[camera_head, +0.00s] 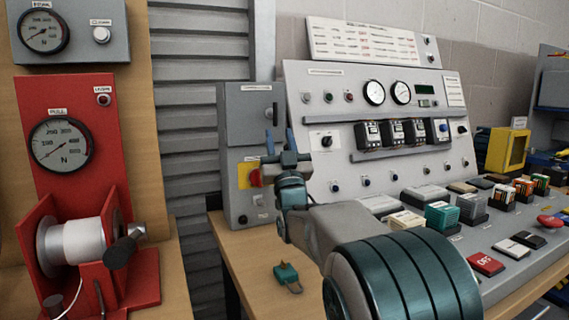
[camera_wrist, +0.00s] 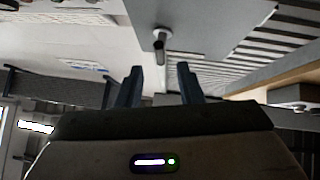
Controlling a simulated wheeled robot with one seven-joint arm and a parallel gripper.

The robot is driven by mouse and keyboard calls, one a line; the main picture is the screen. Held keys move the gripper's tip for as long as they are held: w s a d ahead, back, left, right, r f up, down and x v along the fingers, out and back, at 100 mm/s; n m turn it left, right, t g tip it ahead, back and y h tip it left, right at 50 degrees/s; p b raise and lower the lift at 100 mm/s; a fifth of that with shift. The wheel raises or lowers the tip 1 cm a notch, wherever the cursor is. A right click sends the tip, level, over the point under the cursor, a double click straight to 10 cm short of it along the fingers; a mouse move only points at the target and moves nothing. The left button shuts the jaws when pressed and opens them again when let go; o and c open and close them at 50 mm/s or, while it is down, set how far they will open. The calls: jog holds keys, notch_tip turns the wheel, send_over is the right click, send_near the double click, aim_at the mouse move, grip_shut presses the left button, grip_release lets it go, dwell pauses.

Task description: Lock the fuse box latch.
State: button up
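A tall grey box (camera_head: 247,112), which looks like the fuse box, stands at the left end of the workbench with its door closed. A dark latch handle (camera_head: 273,114) sits near the right edge of its door. In the wrist view a grey handle with a dark end (camera_wrist: 160,42) sticks out from a grey panel (camera_wrist: 195,22), straight beyond my fingertips. My gripper (camera_head: 280,142) is in front of the box, just below the latch in the picture. Its two fingers (camera_wrist: 160,82) are apart with nothing between them. The handle appears clear of the fingers; its exact lock position cannot be told.
A red knob on a yellow plate (camera_head: 248,176) is low on the box, close to my gripper. A sloped control console (camera_head: 335,165) stands at right. A small teal object (camera_head: 287,275) lies on the bench. A red winch stand (camera_head: 90,110) is at left.

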jog(key=v, duration=0.6)
jog(key=shift+s, duration=0.2)
jog(key=shift+f, duration=0.1)
